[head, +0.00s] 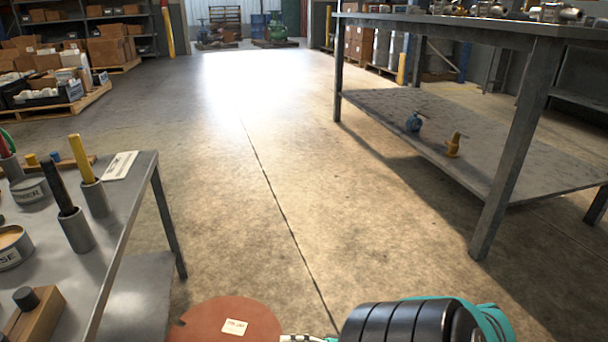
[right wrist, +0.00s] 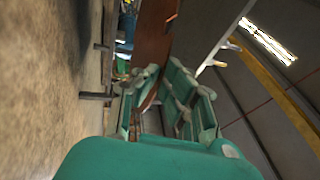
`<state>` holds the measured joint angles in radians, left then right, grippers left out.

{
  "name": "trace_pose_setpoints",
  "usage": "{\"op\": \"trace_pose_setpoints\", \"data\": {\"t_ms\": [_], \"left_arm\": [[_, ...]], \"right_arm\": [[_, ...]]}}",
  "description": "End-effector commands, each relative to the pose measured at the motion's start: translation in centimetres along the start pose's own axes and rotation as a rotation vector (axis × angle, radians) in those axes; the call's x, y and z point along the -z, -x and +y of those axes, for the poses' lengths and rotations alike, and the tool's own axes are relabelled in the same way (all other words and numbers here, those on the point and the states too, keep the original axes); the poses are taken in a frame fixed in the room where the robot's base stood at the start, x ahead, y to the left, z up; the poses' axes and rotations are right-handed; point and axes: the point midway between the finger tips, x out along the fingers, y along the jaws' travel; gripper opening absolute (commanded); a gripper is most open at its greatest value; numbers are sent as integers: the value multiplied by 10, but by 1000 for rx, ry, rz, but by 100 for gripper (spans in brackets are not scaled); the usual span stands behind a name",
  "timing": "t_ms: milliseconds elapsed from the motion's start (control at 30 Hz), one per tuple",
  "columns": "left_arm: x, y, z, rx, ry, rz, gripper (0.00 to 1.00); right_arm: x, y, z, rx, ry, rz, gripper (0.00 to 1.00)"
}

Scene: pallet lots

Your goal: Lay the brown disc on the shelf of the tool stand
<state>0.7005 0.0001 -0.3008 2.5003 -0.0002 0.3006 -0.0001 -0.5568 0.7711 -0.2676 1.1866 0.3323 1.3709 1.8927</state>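The brown disc (head: 228,322) shows at the bottom of the head view, with a white label on its face and a notch at its left edge. My right gripper (head: 308,338) is at its right edge, partly cut off by the frame. In the right wrist view the teal fingers (right wrist: 160,85) are closed on the disc (right wrist: 155,35), seen nearly edge-on. A metal stand (head: 135,225) at left carries tools in cups and has a lower shelf (head: 143,295). A larger stand (head: 525,110) at right also has a lower shelf (head: 385,105). My left gripper is out of view.
Black and yellow handles (head: 83,160) stand in cups on the left top, beside tins and a wooden block (head: 35,315). Open floor lies between the stands.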

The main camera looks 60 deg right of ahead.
Motion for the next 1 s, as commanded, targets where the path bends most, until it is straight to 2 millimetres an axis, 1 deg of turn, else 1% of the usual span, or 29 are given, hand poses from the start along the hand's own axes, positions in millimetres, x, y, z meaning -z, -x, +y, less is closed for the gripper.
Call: {"op": "trace_pose_setpoints", "data": {"t_ms": [33, 467, 1000], "left_arm": [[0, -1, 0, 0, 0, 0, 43], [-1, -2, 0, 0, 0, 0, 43], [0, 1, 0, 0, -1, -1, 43]], "right_arm": [[-2, -6, 1, 5, -1, 0, 0], [-16, -52, 20, 4, 0, -1, 0], [-32, -110, 45, 4, 0, -1, 0]]}}
